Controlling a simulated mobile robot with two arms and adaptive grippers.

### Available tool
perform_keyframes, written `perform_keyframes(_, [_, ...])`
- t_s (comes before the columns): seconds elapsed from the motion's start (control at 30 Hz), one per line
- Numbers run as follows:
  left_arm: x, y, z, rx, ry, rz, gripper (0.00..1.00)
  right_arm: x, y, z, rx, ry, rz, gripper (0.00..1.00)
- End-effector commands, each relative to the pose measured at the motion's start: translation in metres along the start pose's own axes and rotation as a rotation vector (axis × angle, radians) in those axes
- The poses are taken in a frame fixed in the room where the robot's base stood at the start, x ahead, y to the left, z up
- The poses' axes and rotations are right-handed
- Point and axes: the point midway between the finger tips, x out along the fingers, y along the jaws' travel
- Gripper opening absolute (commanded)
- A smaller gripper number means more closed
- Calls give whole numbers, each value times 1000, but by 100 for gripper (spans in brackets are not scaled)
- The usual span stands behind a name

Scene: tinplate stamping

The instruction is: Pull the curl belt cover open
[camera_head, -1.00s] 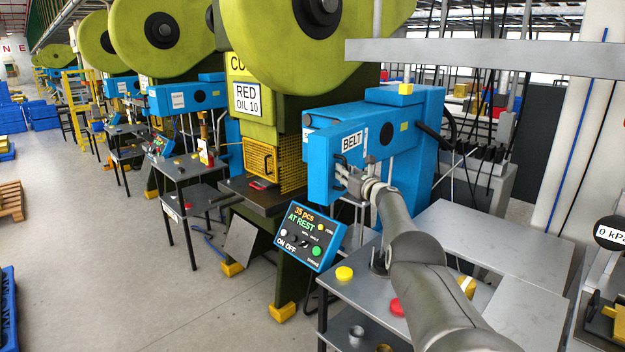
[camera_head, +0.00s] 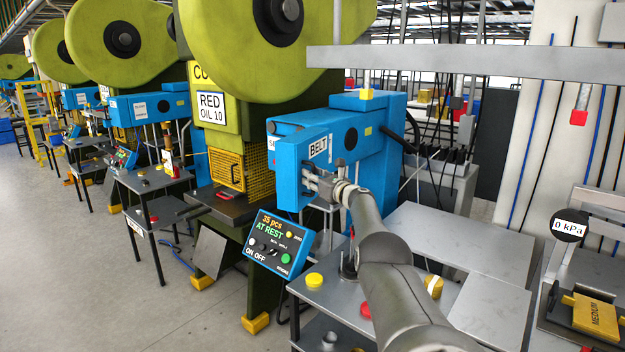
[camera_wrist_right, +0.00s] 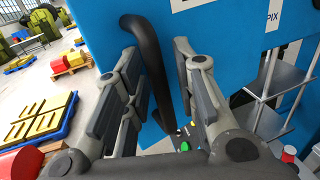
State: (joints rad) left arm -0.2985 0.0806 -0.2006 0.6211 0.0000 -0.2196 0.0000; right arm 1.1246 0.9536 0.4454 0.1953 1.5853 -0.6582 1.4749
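The belt cover (camera_head: 295,172) is a blue panel with a white BELT label on the near side of the blue curl unit in the head view. Its blue face also fills the wrist view (camera_wrist_right: 225,50). A black curved handle (camera_wrist_right: 152,70) stands out from it. My right gripper (camera_wrist_right: 162,85) is at the cover, with its fingers apart on either side of the handle. Blue shows between the handle and the right-hand finger, so it looks open around the handle. In the head view my right gripper (camera_head: 316,184) hides most of the handle. My left gripper is not in view.
A control box (camera_head: 278,244) reading 35 pcs AT REST is below the cover. A grey table (camera_head: 445,240) lies under my right arm, with a yellow button (camera_head: 314,280) on its left part. A grey beam (camera_head: 470,62) crosses above. Floor at left is clear.

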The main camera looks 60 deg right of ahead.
Motion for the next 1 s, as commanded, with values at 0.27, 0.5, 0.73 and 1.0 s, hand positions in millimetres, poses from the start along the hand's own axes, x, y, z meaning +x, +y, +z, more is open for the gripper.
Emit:
perform_keyframes(0.27, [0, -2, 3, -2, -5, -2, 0, 0, 1, -3, -4, 5, 2, 30])
perform_keyframes(0.5, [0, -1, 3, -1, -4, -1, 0, -3, -3, -5, -9, 8, -5, 30])
perform_keyframes(0.73, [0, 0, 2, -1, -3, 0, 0, -11, -8, -6, -13, 10, -12, 30])
perform_keyframes(1.0, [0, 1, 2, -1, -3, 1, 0, -20, -3, -5, -12, 9, -5, 30])
